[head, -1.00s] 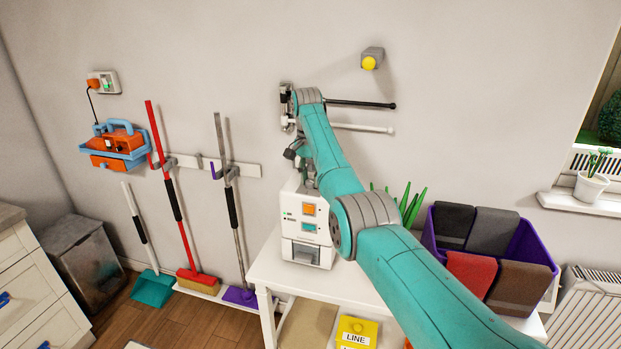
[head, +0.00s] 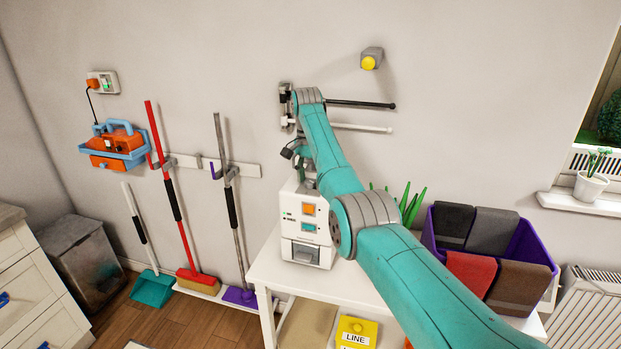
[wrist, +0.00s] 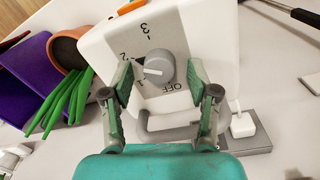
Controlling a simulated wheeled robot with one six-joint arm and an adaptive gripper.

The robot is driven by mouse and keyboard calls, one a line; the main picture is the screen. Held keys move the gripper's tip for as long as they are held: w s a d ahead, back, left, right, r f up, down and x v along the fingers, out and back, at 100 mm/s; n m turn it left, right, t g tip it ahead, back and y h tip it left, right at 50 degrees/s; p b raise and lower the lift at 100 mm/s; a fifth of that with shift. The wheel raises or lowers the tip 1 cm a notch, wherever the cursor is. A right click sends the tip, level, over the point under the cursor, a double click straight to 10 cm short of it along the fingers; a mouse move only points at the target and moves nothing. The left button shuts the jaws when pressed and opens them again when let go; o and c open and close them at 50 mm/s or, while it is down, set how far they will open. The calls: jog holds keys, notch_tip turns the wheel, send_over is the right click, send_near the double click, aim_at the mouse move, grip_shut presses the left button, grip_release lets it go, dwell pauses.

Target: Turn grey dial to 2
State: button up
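The grey dial (wrist: 160,67) sits on the face of a white box (wrist: 205,35) in the wrist view, with the marks OFF, 1, 2 and 3 around it. Its white pointer line points left, between the 1 and the 2 (wrist: 123,56). My gripper (wrist: 160,75) is open, with one green-padded finger on each side of the dial. A gap shows between each finger and the dial. In the head view the white box (head: 306,258) stands on the white table, and my arm hides the dial. My gripper (head: 292,153) shows only partly there, above the box.
A purple bin (head: 548,262) with dark and red cloths stands right of the box, with a green plant (head: 408,205) behind my arm. Black and white rods (head: 360,104) stick out from the wall above. Brooms hang at left. A yellow LINE box (head: 357,330) sits below the tabletop.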

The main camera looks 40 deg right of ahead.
aim_at(308, 180)
notch_tip(308, 180, up, 12)
jog(key=shift+w, duration=0.3)
dwell(0.4)
jog(key=shift+a, duration=0.1)
dwell(0.5)
